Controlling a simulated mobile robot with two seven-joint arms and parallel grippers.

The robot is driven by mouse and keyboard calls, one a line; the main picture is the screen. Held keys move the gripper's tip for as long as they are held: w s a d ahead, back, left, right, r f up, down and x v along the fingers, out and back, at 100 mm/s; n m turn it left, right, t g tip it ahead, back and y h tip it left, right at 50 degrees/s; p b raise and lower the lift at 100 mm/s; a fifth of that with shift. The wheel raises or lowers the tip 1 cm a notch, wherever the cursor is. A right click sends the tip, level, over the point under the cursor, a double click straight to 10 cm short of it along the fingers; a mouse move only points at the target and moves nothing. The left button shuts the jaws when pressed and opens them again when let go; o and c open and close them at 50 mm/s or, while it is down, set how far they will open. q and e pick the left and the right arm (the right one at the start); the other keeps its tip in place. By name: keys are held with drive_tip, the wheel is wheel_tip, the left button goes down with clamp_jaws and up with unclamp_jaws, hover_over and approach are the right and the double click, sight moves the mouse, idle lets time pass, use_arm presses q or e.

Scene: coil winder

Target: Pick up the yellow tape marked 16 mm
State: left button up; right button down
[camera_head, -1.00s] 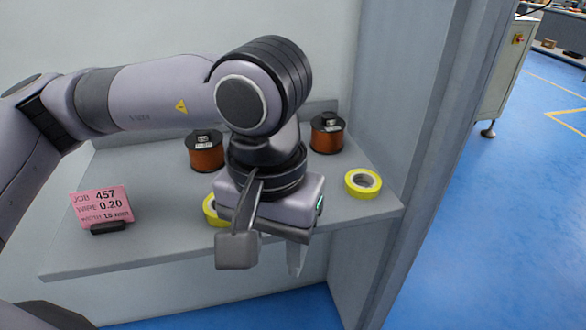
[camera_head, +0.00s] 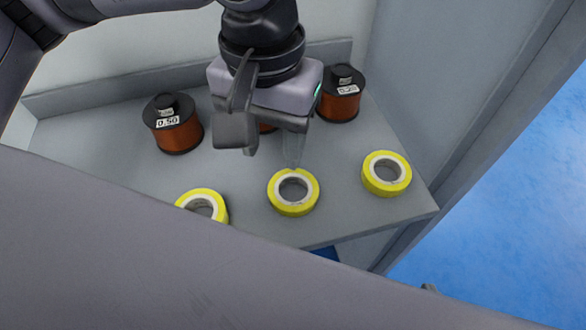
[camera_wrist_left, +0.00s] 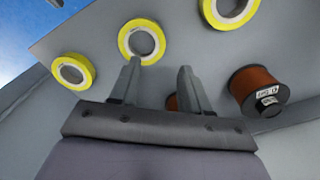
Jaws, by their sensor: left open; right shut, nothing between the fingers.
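Three yellow tape rolls with white cores lie flat on the shelf: a left one (camera_head: 219,205), a middle one (camera_head: 293,209) and a right one (camera_head: 386,189). Their markings are too small to read, so I cannot tell which is 16 mm. My left gripper (camera_head: 268,157) is open and empty, pointing down above the shelf just behind the middle roll. In the left wrist view its fingers (camera_wrist_left: 160,70) show below the middle roll (camera_wrist_left: 126,36), one fingertip overlapping its edge in the picture. My right gripper is not in view.
A copper wire spool labelled 0.50 (camera_head: 176,134) stands at the left, another spool (camera_head: 341,101) at the back right, and one is mostly hidden behind my left gripper. Walls bound the grey shelf (camera_head: 335,150) at the back and right. A large grey surface covers the lower foreground.

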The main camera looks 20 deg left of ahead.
sight(275, 182)
use_arm(q)
drive_tip(key=f, duration=0.6)
drive_tip(key=shift+s+f, duration=0.2)
drive_tip(key=shift+f, duration=0.1)
clamp_jaws()
